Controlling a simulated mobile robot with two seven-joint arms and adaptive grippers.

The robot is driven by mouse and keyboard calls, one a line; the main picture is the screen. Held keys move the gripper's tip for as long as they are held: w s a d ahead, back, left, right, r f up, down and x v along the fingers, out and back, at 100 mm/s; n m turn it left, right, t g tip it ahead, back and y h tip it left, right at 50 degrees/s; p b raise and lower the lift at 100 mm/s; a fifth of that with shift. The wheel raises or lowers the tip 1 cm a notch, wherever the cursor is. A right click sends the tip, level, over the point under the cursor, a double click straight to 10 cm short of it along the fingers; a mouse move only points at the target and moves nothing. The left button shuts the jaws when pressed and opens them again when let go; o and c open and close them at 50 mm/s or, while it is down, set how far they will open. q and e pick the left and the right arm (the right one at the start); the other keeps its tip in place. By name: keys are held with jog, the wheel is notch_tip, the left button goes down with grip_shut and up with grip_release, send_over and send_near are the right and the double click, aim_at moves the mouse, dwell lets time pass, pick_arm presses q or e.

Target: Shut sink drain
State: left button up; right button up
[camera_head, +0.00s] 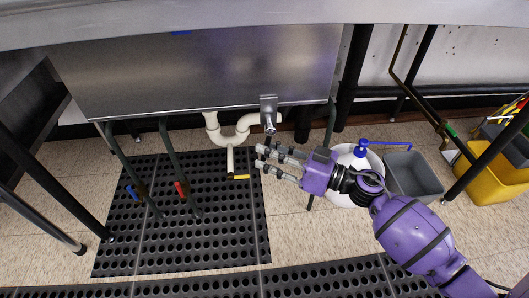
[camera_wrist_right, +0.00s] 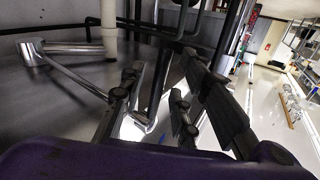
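The steel sink (camera_head: 200,70) spans the top of the head view. White drain pipes (camera_head: 240,135) with a curved trap hang beneath it. A metal drain fitting with a short lever (camera_head: 268,112) sits at the sink's lower edge, right of the trap. My right gripper (camera_head: 260,159) is below this lever, its fingers spread, with nothing visible between them. In the right wrist view, a chrome fitting with a long rod (camera_wrist_right: 72,75) runs toward the open fingers (camera_wrist_right: 155,100). Whether a finger touches the rod is unclear. My left gripper is out of view.
Blue (camera_head: 132,191) and red (camera_head: 181,188) valve handles are on the pipes at left. A yellow handle (camera_head: 241,177) is below the trap. A white bucket (camera_head: 346,160) and grey bin (camera_head: 414,176) stand behind my right arm. A black perforated mat (camera_head: 180,240) covers the floor.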

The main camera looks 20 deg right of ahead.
jog(key=shift+x, duration=0.8)
grip_shut()
